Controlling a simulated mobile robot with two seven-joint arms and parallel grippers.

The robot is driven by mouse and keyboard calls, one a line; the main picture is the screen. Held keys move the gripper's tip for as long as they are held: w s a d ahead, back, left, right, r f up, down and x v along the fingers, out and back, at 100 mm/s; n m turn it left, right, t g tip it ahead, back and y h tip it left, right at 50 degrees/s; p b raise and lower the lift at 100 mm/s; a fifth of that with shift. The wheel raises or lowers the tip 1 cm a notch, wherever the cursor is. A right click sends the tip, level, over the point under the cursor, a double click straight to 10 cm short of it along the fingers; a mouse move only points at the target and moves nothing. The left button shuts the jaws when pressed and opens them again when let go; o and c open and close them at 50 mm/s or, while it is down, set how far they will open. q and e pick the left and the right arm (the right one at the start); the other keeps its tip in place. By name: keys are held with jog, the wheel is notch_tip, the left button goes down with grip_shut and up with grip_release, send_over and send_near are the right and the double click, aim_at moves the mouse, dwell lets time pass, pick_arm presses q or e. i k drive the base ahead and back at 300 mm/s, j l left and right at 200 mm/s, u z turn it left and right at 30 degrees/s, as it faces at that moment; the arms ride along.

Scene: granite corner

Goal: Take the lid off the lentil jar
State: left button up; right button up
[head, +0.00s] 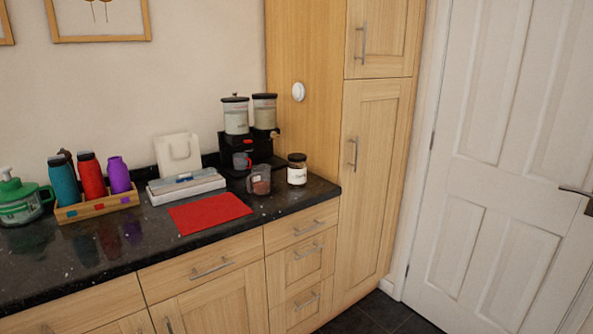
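A small glass jar (297,174) with a white label stands upright near the right end of the dark counter. Its dark lid (297,157) sits on top. The label is too small to read, so I cannot tell for sure that this is the lentil jar. A clear vessel (260,182) with reddish-brown contents stands just left of it, with no lid that I can make out. Neither of my grippers is in view.
A black dispenser (236,153) with two lidded containers stands behind the jar. A red mat (209,213) lies in front of a white box (186,187). A wooden tray (98,206) holds several bottles at left. A tall wooden cupboard (372,190) borders the counter's right end.

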aim_at(298, 172)
jog(key=i+l+u, duration=0.15)
jog(key=i+l, duration=0.15)
jog(key=i+l+u, duration=0.15)
jog(key=i+l, duration=0.2)
jog(key=i+l+u, duration=0.15)
jog(key=i+l, duration=0.2)
jog(key=i+l+u, duration=0.15)
jog(key=i+l, duration=0.15)
jog(key=l, duration=0.15)
jog(key=i+l+u, duration=0.15)
jog(key=i+l, duration=0.15)
jog(key=l, duration=0.15)
jog(key=i+l+u, duration=0.15)
jog(key=l, duration=0.3)
jog(key=i, duration=0.1)
